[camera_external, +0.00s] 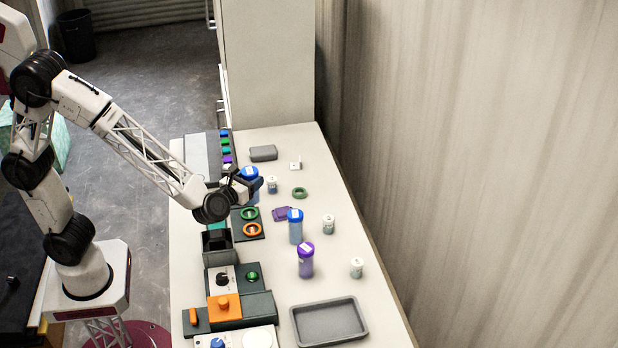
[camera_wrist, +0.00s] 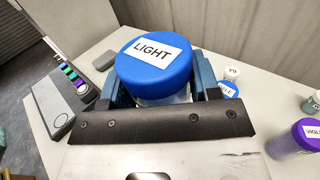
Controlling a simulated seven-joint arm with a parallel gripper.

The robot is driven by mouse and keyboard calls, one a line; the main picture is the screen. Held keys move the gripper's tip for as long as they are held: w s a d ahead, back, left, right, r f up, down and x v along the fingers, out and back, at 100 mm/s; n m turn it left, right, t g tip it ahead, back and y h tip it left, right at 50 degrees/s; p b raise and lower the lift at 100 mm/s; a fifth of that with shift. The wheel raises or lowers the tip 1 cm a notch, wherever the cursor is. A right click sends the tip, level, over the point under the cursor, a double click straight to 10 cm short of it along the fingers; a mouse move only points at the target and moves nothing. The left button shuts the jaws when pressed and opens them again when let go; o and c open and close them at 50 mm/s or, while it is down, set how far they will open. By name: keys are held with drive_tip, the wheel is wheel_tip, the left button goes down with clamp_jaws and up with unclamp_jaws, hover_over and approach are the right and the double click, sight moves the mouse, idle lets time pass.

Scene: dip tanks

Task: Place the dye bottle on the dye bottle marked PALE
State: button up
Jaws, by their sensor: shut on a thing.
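My gripper (camera_wrist: 152,100) is shut on a dye bottle with a blue lid marked LIGHT (camera_wrist: 152,62). In the external view my gripper (camera_external: 243,186) and the held bottle's blue lid (camera_external: 250,172) are at the far half of the table. The bottle looks upright; its base is partly hidden, so I cannot tell whether it is clear of the table. Another blue-lidded bottle (camera_external: 295,230) stands upright, nearer and to the right. In the wrist view its lid (camera_wrist: 228,90) is partly hidden behind the gripper, and its label shows only an ending like "LE".
A purple-lidded bottle (camera_external: 306,263), its label starting "VIOL", stands near the second blue bottle. A grey tray (camera_external: 298,335) is at the front. Control panels line the left edge.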

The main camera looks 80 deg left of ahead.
drive_tip(key=shift+s+d, duration=0.25)
drive_tip(key=shift+s, duration=0.3)
drive_tip(key=shift+s+d, duration=0.25)
drive_tip(key=shift+s, duration=0.3)
drive_tip(key=shift+w, duration=0.1)
drive_tip(key=w+d+f, duration=0.1)
drive_tip(key=w, duration=1.4)
drive_tip(key=shift+w+d+f, duration=0.25)
drive_tip(key=shift+w+d, duration=0.1)
drive_tip(key=shift+d, duration=0.05)
drive_tip(key=shift+f, duration=0.1)
drive_tip(key=shift+f, duration=1.65)
drive_tip(key=shift+f, duration=0.15)
drive_tip(key=o, duration=1.1)
drive_tip(key=shift+o, duration=0.2)
